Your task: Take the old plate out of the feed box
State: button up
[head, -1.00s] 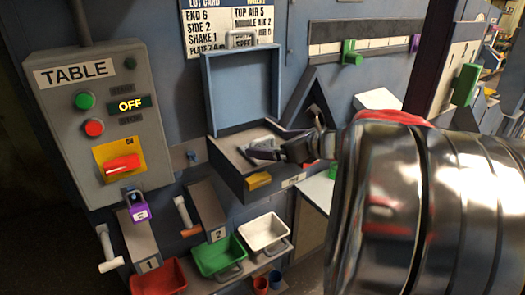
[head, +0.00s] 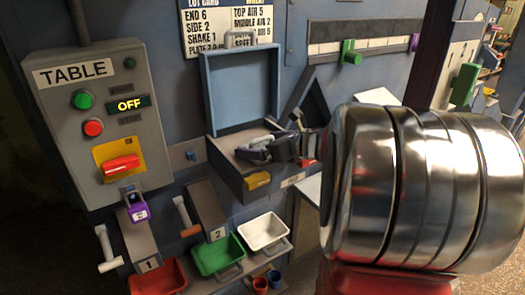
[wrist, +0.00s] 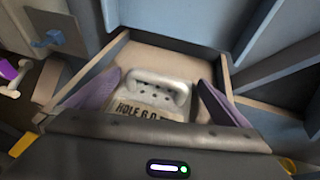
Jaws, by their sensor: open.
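The feed box (head: 229,176) stands with its lid (head: 240,90) raised. The old plate (wrist: 160,90) lies inside on the box floor in the wrist view; it is pale, with a raised handle, holes and the partly hidden lettering "HOLE 6.0". My gripper (head: 262,152) is open and reaches into the box from the right. In the wrist view its two purple-grey fingers (wrist: 160,88) stand on either side of the plate, apart from each other. My gripper hides the near edge of the plate in the wrist view and most of it in the head view.
A TABLE control box (head: 98,125) reading OFF is at left. Below are numbered chutes, a red tray (head: 159,278), a green tray (head: 219,257) and a white tray (head: 263,232). The lid and box walls closely surround my gripper.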

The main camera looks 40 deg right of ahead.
aim_at(261, 148)
jog(key=c, duration=1)
jog(key=shift+c, duration=0.9)
jog(key=shift+r, duration=0.1)
jog(key=shift+r, duration=0.2)
jog(key=shift+c, duration=0.9)
notch_tip(261, 148, up, 10)
jog(key=shift+f, duration=0.25)
jog(key=c, duration=0.4)
jog(key=shift+o, duration=0.2)
